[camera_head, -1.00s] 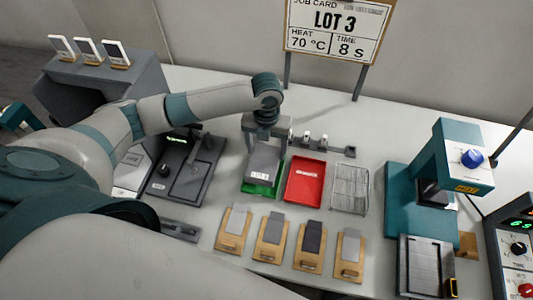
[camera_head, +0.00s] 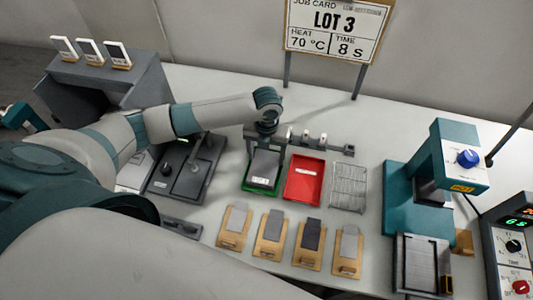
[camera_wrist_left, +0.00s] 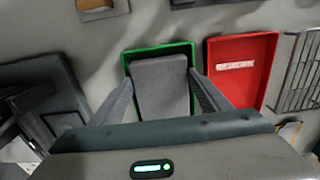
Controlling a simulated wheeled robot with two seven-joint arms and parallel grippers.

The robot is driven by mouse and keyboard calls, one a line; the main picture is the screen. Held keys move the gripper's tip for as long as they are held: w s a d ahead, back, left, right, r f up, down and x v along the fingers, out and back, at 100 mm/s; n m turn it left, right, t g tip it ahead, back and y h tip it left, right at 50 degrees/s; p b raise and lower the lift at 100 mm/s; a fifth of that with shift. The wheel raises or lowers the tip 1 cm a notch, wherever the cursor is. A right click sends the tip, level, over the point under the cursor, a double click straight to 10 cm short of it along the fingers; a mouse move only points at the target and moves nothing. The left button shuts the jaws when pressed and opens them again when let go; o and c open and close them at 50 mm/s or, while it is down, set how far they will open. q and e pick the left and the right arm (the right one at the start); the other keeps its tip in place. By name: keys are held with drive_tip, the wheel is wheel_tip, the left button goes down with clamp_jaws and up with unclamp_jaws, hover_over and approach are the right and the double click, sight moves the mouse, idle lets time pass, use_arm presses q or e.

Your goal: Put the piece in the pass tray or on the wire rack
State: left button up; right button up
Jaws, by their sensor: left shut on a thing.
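The grey piece (camera_wrist_left: 160,84) is a flat slab, held between the two fingers of my left gripper (camera_wrist_left: 161,76). In the head view, my left gripper (camera_head: 265,158) and the piece (camera_head: 265,168) are over the green tray (camera_head: 246,187). The tray's green rim also shows around the piece in the wrist view (camera_wrist_left: 158,48). I cannot tell whether the piece touches the tray floor. The wire rack (camera_head: 348,188) stands empty to the right, beyond the red tray (camera_head: 303,182). My right gripper is not in view.
Several wooden boards (camera_head: 271,236) with grey pieces lie in a row in front of the trays. A teal press (camera_head: 440,185) stands at the right, and a dark grey fixture (camera_head: 185,170) at the left. A job card (camera_head: 335,32) reads LOT 3, 70 °C, 8 s.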

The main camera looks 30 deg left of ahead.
sight(267, 158)
use_arm(q)
drive_tip(key=o, duration=1.3)
drive_tip(key=shift+o, duration=0.2)
drive_tip(key=shift+r, duration=0.15)
wheel_tip(267, 158, up, 12)
drive_tip(key=b, duration=0.4)
